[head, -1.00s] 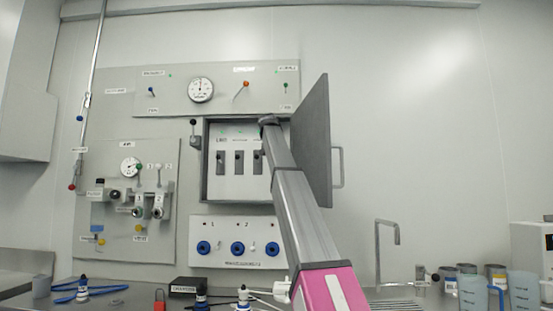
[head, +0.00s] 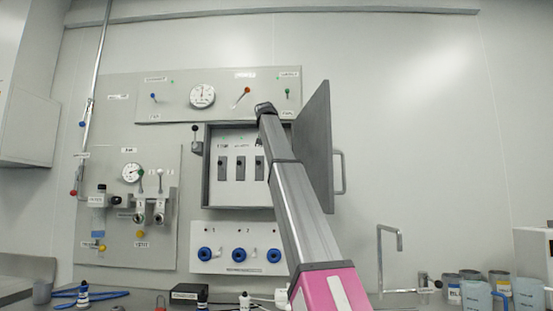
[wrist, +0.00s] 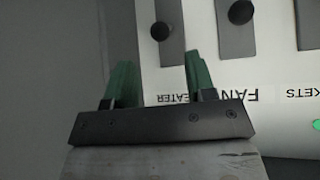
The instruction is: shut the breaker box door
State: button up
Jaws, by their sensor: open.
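The breaker box (head: 207,195) is a grey frame on the wall panel with dark switches on a white face. Its grey door (head: 318,150) stands open, swung out on the right side, with a bar handle (head: 341,172) on its outer face. My arm reaches up across the right part of the box, left of the door. In the head view my gripper's end is at the box's top edge and its fingers cannot be made out. In the wrist view my gripper (wrist: 155,80) has two green fingers apart and nothing between them, in front of the labelled switch panel (wrist: 215,75).
A gauge panel (head: 225,95) is above the box and a panel with blue knobs (head: 222,262) is below it. Valves (head: 150,205) are at the left. The wall right of the door is clear.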

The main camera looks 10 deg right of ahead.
aim_at(313, 134)
jog(key=k+j, duration=0.75)
jog(key=k, duration=0.15)
